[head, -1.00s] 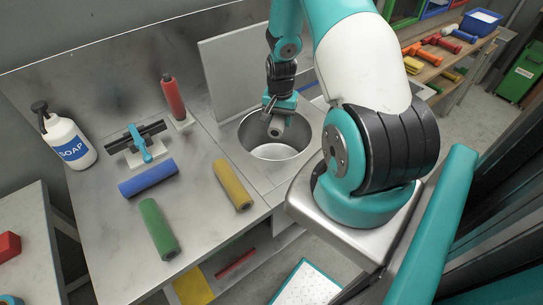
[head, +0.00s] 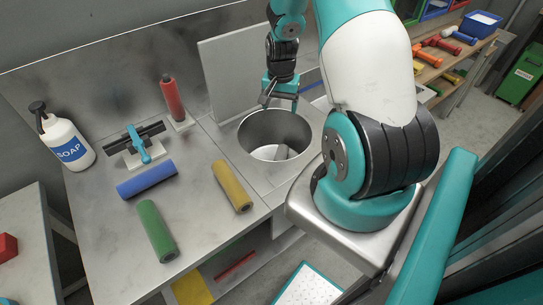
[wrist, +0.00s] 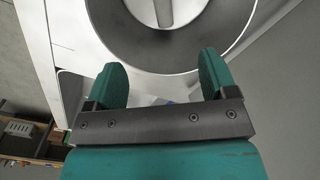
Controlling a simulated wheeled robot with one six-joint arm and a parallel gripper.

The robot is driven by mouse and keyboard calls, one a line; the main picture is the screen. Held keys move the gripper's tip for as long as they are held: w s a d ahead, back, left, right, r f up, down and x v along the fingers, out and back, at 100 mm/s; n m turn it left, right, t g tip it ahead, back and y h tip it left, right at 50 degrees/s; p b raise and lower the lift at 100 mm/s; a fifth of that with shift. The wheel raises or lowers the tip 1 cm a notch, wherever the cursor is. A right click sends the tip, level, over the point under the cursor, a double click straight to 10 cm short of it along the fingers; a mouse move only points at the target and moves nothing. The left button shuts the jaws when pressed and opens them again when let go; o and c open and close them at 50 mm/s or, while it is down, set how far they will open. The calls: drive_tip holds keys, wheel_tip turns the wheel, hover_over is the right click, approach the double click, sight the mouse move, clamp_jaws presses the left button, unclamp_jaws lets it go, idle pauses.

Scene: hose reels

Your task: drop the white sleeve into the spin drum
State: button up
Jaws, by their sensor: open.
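The spin drum (head: 247,136) is a round metal well sunk in the counter, below my gripper in the head view. The white sleeve (head: 282,152) lies inside it at the bottom, partly hidden by the drum wall. In the wrist view the sleeve (wrist: 163,12) shows as a pale grey cylinder inside the drum (wrist: 185,57), cut off by the top edge. My gripper (head: 281,106) is open and empty above the drum's back rim, apart from the sleeve. Its two fingers (wrist: 161,80) stand wide apart with nothing between them.
A blue sleeve (head: 147,179), a green one (head: 157,231) and a yellow one (head: 233,186) lie on the counter left of the drum. A red sleeve (head: 172,97) stands upright on a post. A soap bottle (head: 68,145) stands far left. A raised lid (head: 228,70) is behind the drum.

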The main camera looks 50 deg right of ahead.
wheel_tip(320, 180, up, 12)
drive_tip(key=b, duration=0.1)
drive_tip(key=shift+f, duration=0.1)
idle(0.4)
drive_tip(key=a+r+n+t+y, duration=0.1)
drive_tip(key=a+r+n, duration=0.35)
drive_tip(key=a, duration=0.65)
drive_tip(key=a+r+n+y, duration=0.1)
drive_tip(key=a+r+n, duration=0.3)
drive_tip(key=a, duration=0.6)
drive_tip(key=s+a+r+n+g+y, duration=0.1)
drive_tip(key=s+a+r+n+y, duration=0.1)
drive_tip(key=s+a+n, duration=0.9)
drive_tip(key=s+a+r, duration=0.1)
drive_tip(key=s+a, duration=0.2)
drive_tip(key=a, duration=0.2)
drive_tip(key=shift+s+n, duration=0.35)
drive_tip(key=shift+a, duration=0.1)
drive_tip(key=shift+c, duration=0.3)
